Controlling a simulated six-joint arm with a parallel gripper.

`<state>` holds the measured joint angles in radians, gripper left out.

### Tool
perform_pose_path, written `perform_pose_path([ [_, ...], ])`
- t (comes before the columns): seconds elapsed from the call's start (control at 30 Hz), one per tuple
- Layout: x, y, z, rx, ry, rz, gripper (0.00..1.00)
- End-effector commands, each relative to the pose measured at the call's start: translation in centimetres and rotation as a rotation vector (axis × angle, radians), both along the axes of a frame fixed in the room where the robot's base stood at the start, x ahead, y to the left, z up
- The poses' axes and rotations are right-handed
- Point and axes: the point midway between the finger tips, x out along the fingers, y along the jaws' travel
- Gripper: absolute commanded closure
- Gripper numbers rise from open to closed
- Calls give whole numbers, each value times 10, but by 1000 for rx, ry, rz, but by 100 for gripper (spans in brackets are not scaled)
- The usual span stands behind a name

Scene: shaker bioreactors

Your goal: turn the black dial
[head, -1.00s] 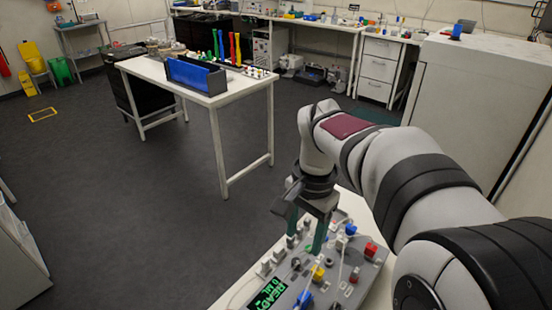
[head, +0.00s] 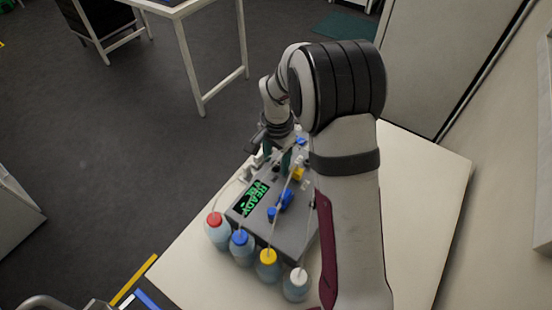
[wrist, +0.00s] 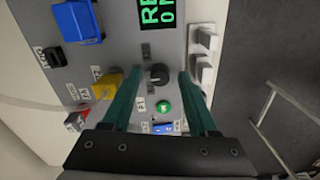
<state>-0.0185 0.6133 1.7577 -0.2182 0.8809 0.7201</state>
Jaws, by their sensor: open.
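The black dial (wrist: 158,75) is on the grey top panel of the device, between the green-lit display (wrist: 160,12) and a green button (wrist: 163,106). My gripper (wrist: 161,73) is open, with one teal finger on each side of the dial. Gaps show between the dial and both fingers, and I cannot tell whether the tips touch the panel. In the head view my gripper (head: 286,156) is over the far part of the device (head: 285,235), and I cannot make out the dial there.
A yellow block (wrist: 106,83) lies close to the left finger, and white fittings (wrist: 203,70) lie right of the other. Bottles with red (head: 215,219), blue (head: 239,238), yellow (head: 268,256) and white (head: 298,276) caps stand along the device's near side. The table (head: 420,190) is bare at right.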

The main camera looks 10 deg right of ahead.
Motion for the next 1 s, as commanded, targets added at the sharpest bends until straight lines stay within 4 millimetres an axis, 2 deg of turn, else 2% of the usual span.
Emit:
perform_pose_path([
  [0.27, 0, 0, -2, 0, 0, 0, 42],
  [0.5, 0, 0, -1, 0, 0, 0, 86],
  [0.6, 0, 0, -1, 0, 0, 0, 100],
  [1.0, 0, 0, -1, 0, 0, 34, 100],
])
